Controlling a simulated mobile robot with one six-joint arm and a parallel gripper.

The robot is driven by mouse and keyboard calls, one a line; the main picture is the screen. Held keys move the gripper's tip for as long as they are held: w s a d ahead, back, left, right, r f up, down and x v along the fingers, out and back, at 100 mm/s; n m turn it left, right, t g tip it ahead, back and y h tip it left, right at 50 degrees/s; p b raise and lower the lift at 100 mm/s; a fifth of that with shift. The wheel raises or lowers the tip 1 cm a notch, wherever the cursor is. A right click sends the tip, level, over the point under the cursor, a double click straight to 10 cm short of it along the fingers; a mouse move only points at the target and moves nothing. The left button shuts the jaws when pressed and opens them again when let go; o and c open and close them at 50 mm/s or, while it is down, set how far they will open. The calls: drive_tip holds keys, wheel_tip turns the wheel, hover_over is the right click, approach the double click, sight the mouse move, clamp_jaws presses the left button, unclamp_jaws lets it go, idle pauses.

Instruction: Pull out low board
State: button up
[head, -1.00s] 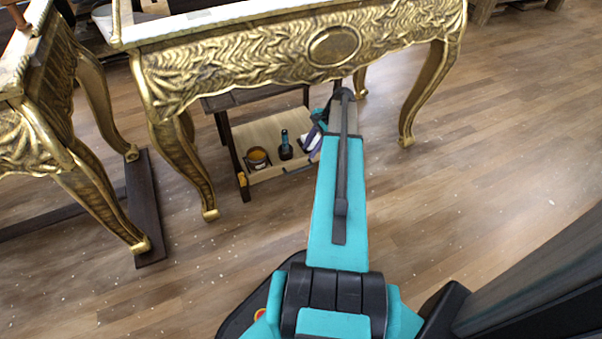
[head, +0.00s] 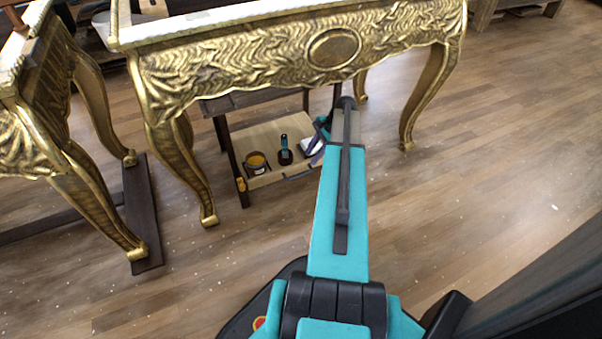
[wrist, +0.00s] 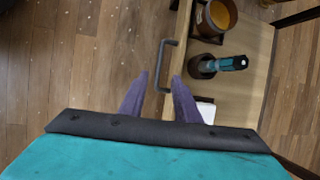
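The low board (head: 262,135) is a pale wooden shelf with a grey bar handle (head: 298,176) on its front edge, under the gilt console (head: 225,62). In the wrist view the board (wrist: 240,92) is on the right, with its handle (wrist: 163,62) along its left edge. My gripper (wrist: 160,76) has two purple fingers, spread apart. The handle's near end shows between the fingertips, with a gap visible between them. Whether a finger touches the handle I cannot tell. In the head view my arm hides part of the board's right side.
The board carries a pot with orange contents (wrist: 218,18), a dark item with a teal top (wrist: 215,66) and a white item (wrist: 206,110). The console's gilt legs (head: 185,170) stand on either side. Open wooden floor (head: 480,200) lies to the right.

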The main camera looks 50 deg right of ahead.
sight(301, 175)
drive_tip(key=b+x, duration=0.4)
drive_tip(key=x, duration=0.7)
clamp_jaws()
